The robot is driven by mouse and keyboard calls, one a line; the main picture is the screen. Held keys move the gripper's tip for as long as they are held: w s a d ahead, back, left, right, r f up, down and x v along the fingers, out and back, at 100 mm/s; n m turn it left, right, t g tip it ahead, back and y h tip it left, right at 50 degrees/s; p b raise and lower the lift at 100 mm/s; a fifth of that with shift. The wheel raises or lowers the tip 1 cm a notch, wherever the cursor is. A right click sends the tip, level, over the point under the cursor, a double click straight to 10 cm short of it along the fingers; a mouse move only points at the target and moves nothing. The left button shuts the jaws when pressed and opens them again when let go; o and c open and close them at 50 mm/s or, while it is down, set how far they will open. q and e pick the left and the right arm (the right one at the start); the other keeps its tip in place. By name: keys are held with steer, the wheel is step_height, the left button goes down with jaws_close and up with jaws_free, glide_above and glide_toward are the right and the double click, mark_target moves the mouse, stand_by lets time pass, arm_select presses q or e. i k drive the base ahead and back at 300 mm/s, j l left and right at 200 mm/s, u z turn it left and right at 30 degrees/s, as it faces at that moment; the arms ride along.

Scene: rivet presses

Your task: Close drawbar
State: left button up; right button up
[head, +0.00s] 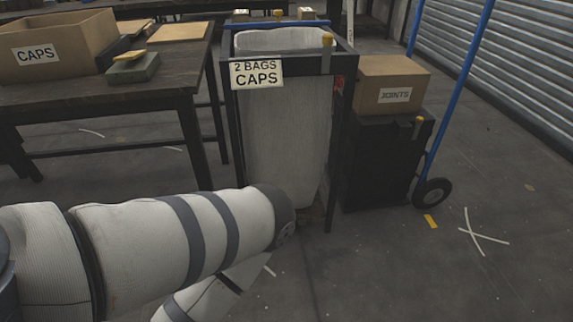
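A black frame (346,68) holds a tall pale bag (285,140) under a sign (257,74) reading "2 BAGS CAPS". A blue bar (275,24) lies across the frame's top; I cannot tell for sure whether it is the drawbar. My white left arm comes in from the left, bends in front of the frame's foot and turns back down. Neither of my grippers is in view.
A dark table (100,96) at left bears a CAPS box (60,40). A JOINTS box (392,86) sits on a black cabinet (378,165) right of the frame. A blue hand truck (452,100) stands beside it. The floor at front right is clear.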

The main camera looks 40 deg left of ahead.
mark_target(278, 13)
steer(key=u, duration=1.3)
steer(key=i+j+z, duration=0.3)
steer(key=j, duration=0.2)
steer(key=j+z, duration=0.15)
steer(key=j, duration=0.15)
